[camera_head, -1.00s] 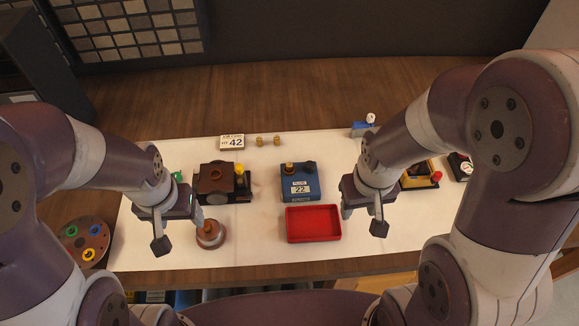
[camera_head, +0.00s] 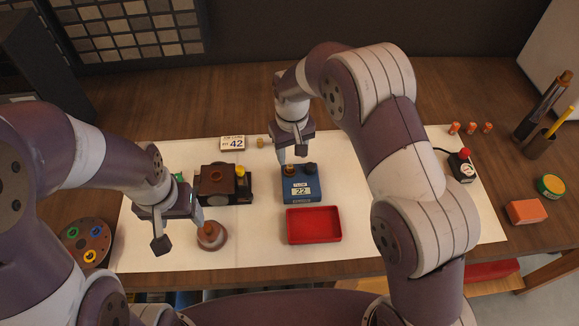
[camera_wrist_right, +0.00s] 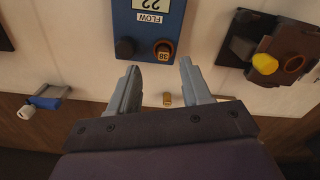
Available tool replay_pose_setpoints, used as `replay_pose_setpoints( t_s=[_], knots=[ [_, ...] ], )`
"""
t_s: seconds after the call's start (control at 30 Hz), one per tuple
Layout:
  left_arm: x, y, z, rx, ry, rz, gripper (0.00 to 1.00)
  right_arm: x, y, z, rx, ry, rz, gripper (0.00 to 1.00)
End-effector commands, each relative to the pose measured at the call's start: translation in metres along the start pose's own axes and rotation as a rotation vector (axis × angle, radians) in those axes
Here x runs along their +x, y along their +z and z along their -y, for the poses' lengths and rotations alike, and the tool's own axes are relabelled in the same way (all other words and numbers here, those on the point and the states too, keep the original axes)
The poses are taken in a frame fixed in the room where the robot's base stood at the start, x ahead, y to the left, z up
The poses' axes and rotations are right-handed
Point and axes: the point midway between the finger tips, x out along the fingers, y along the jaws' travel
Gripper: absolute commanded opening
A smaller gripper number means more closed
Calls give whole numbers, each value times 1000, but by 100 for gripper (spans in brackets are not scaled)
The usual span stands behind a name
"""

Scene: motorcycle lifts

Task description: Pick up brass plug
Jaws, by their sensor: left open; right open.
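A small brass plug (camera_head: 260,143) stands on the white mat beside the card reading 42. In the right wrist view one brass plug (camera_wrist_right: 167,98) shows between the fingers, apart from both. I cannot tell if it is the same plug; a second one may be hidden behind my right gripper. My right gripper (camera_head: 292,153) is open and empty, over the back edge of the blue FLOW box (camera_head: 301,193). That box has a brass-rimmed socket (camera_wrist_right: 163,50) marked 38 and a dark knob (camera_wrist_right: 124,47). My left gripper (camera_head: 170,215) is open over the mat at left.
A red tray (camera_head: 313,225) lies in front of the blue box. A brown block fixture (camera_head: 215,184) with a yellow knob and a round brown base (camera_head: 211,237) stand at left. My right forearm covers the mat's right part.

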Motion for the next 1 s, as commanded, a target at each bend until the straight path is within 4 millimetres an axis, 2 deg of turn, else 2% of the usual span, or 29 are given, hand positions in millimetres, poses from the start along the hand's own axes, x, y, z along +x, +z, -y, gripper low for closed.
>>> replay_pose_setpoints(
  t_s=[0.1, 0.23, 0.47, 0.5, 0.63, 0.67, 1.0],
  knots=[
    [-19, -2, 0, 0, 0, 0, 69, 17, -1, 5, -1, 0, 5, 48],
    [-22, -3, 0, 0, 0, 0, 69, 40, -1, 5, -1, 0, 3, 48],
    [-21, -2, 0, 0, 0, 0, 69, 47, -2, 5, 0, 0, 0, 48],
    [-21, -2, 0, 0, 0, 0, 69, 47, -2, 5, 0, 0, 0, 45],
    [-21, -2, 0, 0, 0, 0, 69, 47, -2, 5, 0, 0, 0, 3],
    [-21, -2, 0, 0, 0, 0, 69, 47, -2, 5, 0, 0, 0, 0],
    [-20, -2, 0, 0, 0, 0, 69, 45, -2, 5, 0, 0, -1, 0]
  ],
)
